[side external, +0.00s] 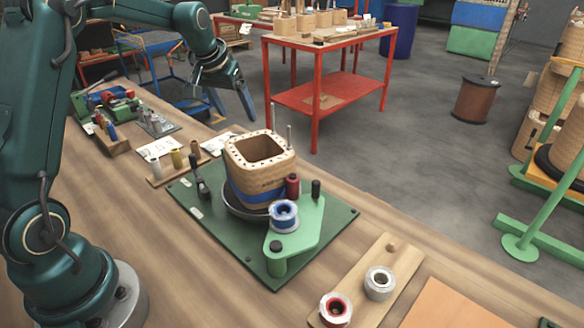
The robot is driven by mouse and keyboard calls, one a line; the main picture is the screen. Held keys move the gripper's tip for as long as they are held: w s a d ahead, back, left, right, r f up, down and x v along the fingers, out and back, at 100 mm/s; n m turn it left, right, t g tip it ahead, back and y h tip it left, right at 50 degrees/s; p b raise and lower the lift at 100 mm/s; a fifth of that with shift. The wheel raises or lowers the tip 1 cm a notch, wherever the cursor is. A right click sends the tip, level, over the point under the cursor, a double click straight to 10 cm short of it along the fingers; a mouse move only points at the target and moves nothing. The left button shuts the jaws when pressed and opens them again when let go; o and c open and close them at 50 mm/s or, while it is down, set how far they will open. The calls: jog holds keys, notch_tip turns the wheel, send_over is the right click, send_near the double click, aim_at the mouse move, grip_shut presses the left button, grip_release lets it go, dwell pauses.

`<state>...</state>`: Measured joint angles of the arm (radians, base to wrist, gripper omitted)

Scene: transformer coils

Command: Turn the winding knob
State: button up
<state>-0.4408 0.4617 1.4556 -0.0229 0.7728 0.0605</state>
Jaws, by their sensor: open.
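A wooden, square coil former (262,175) stands upright on a dark round base on a green plate (325,232). A light green bracket (302,236) sits beside it. A black knob (316,189) stands on the bracket's far right end, and a second black knob (276,246) is at its near end. A black lever-like handle (200,187) stands at the plate's left. I cannot tell which of these is the winding knob. My gripper (236,104) is open and empty, up and behind the former, apart from all of them.
A blue tape spool (284,215) and a dark red spool (292,186) sit on the bracket. A wooden board (362,296) with red and silver rolls lies at the front right. Papers and small tools lie at the left. A red table (334,92) stands behind.

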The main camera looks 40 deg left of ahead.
aim_at(237, 133)
jog(key=shift+g, duration=0.4)
jog(key=x, duration=0.2)
jog(key=s+x, duration=0.1)
jog(key=x, duration=0.3)
jog(key=shift+s+a+f, duration=0.1)
jog(key=shift+a+f, duration=0.25)
jog(key=shift+a, duration=0.05)
jog(key=shift+a+f, duration=0.1)
jog(key=shift+f, duration=0.35)
